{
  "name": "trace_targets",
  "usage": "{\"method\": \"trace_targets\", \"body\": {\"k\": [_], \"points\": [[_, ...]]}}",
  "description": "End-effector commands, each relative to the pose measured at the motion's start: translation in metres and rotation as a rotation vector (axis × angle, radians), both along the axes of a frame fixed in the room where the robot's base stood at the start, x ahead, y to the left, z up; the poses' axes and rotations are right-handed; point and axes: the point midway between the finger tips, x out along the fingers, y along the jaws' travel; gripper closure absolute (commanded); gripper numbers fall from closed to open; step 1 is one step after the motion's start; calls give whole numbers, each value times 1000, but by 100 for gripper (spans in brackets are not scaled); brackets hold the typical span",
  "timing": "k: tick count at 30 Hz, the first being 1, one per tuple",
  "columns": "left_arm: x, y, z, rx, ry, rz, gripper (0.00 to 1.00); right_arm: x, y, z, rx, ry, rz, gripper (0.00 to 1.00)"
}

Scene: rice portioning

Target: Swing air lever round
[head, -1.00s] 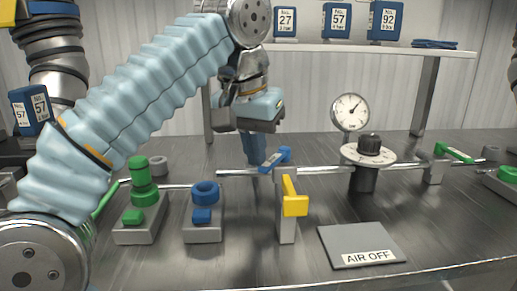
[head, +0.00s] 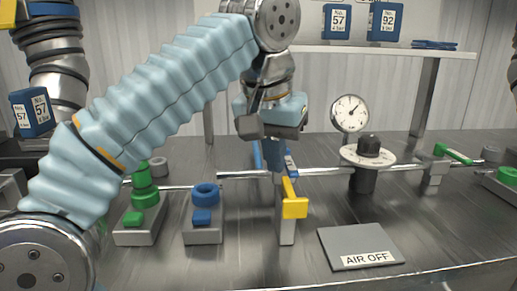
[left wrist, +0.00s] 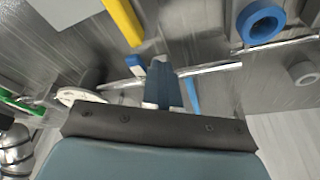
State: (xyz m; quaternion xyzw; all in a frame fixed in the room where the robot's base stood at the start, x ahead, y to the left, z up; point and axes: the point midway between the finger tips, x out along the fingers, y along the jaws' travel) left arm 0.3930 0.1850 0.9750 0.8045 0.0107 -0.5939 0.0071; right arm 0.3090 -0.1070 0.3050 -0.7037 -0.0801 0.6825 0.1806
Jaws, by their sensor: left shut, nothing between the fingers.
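My left gripper (head: 274,172) points down over the pipe (head: 325,171) at mid-bench. Its fingers are shut, with nothing between them. A blue lever (head: 291,163) on the pipe is partly hidden behind the fingers; blue shows on both sides of them, and I cannot tell whether they touch it. In the left wrist view the fingers (left wrist: 163,85) are together, with a blue part of the lever (left wrist: 133,65) beside them. A yellow lever (head: 294,206) on a grey post stands in front. A plate reading AIR OFF (head: 360,246) lies to its right. My right gripper is not in view.
A dial gauge (head: 350,113) and a black knob (head: 369,146) on a white disc stand to the right. A green lever (head: 453,155) lies farther right. A blue ring (head: 205,193) and a green-topped fixture (head: 143,190) stand left.

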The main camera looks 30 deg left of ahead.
Motion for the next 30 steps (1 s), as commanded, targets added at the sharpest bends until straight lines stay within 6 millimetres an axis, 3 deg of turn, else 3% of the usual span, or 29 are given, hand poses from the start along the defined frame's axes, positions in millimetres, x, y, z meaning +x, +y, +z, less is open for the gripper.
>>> {"method": "trace_targets", "body": {"k": [13, 19, 30], "points": [[-4, 7, 54, -1, -1, 1, 100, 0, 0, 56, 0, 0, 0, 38], [-5, 10, 69, -1, -2, 1, 100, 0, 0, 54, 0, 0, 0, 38], [-6, 11, 70, -1, -1, 1, 100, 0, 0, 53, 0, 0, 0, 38]]}}
